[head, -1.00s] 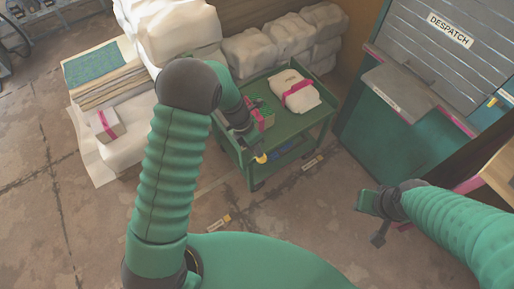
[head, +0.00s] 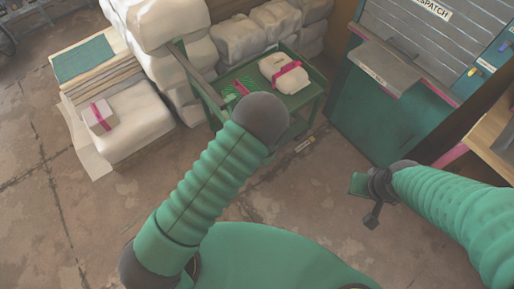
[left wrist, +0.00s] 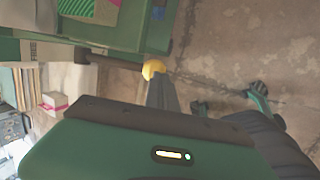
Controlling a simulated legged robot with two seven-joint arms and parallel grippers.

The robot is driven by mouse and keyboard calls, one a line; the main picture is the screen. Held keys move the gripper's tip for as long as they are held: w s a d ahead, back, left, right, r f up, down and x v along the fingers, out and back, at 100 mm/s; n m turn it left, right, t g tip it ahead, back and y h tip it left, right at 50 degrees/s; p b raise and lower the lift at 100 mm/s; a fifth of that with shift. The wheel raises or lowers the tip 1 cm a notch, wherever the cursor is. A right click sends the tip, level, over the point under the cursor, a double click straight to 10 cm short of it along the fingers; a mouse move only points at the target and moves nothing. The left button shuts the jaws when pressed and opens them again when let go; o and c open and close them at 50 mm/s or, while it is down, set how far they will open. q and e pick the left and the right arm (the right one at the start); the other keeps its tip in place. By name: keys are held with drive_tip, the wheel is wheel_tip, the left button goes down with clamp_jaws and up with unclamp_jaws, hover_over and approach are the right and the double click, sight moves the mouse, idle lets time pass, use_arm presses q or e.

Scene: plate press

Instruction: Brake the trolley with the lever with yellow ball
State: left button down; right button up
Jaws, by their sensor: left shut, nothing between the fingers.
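The green trolley (head: 304,99) stands beyond my left arm in the head view, its handle (head: 196,75) at its left end. In the left wrist view, the trolley's edge (left wrist: 125,37) is at the top. The dark lever (left wrist: 112,61) sticks out along it and ends in a yellow ball (left wrist: 153,68). My left gripper (left wrist: 158,82) is shut and empty, its tip at or just beside the ball; I cannot tell if they touch. In the head view, my left arm hides the ball and this gripper. My right gripper (head: 364,200) hangs over bare floor, its jaw opening unclear.
A wrapped parcel with a pink band (head: 285,72) lies on the trolley. White sacks (head: 277,27) are stacked behind it. A pallet with sacks and a small box (head: 101,118) stands at left. The green despatch counter (head: 375,115) is at right. The floor in front is clear.

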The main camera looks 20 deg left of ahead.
use_arm(q)
wheel_tip(320, 180, down, 4)
drive_tip(key=shift+a+r+b, duration=0.15)
drive_tip(key=shift+r+b, duration=0.05)
drive_tip(key=shift+b, duration=0.8)
